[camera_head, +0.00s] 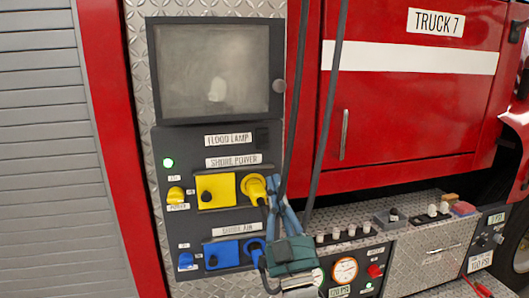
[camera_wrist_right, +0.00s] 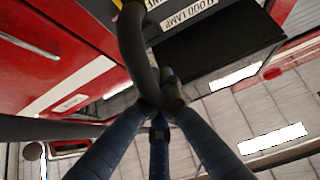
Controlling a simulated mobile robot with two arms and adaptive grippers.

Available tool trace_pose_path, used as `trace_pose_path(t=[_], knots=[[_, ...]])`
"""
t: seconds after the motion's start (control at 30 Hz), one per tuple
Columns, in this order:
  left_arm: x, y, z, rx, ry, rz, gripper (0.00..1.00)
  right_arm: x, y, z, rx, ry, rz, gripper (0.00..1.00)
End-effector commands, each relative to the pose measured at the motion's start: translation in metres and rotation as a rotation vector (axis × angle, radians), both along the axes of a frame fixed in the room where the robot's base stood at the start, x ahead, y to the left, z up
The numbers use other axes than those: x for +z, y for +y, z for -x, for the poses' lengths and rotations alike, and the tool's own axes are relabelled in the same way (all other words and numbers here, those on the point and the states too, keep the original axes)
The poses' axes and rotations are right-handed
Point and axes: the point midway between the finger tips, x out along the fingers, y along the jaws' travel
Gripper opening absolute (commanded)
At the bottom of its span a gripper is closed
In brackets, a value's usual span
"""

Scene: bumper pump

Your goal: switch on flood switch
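The FLOOD LAMP label (camera_head: 228,140) is on the dark control panel, below the grey screen. A small black square (camera_head: 262,136), which may be the flood switch, sits just right of this label; its position is unclear. The FLOOD LAMP label also shows upside down at the top of the right wrist view (camera_wrist_right: 186,14). My right gripper (camera_head: 275,181) is below and right of the label, next to the yellow plug (camera_head: 254,187). Its blue fingers converge to a closed tip (camera_wrist_right: 163,108). A dark cable (camera_wrist_right: 136,50) passes at the fingertips; I cannot tell whether it is gripped. My left gripper is out of view.
Two dark cables hang in front of the red truck door (camera_head: 400,110), close to my right gripper. A yellow socket cover (camera_head: 216,190) and a blue one (camera_head: 222,254) are on the panel. A green light (camera_head: 168,162) is lit. A metal ledge with knobs (camera_head: 350,231) is to the right.

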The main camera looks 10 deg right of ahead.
Motion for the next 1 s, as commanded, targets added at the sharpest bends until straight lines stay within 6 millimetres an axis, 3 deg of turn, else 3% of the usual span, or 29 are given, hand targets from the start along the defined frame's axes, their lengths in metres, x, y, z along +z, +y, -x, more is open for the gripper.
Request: trace_pose_path(t=[0.03,0.33,0.6,1.0], knots=[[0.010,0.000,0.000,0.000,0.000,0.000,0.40,0.013,0.001,-0.009,0.000,-0.003,0.000,0.00],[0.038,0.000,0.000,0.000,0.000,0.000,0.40,0.054,0.004,-0.060,0.001,-0.001,0.001,0.00],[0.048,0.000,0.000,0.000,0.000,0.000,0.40,0.044,0.006,-0.093,0.001,0.002,0.001,0.00],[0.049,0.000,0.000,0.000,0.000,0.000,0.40,0.041,0.006,-0.099,0.000,0.000,0.000,0.00]])
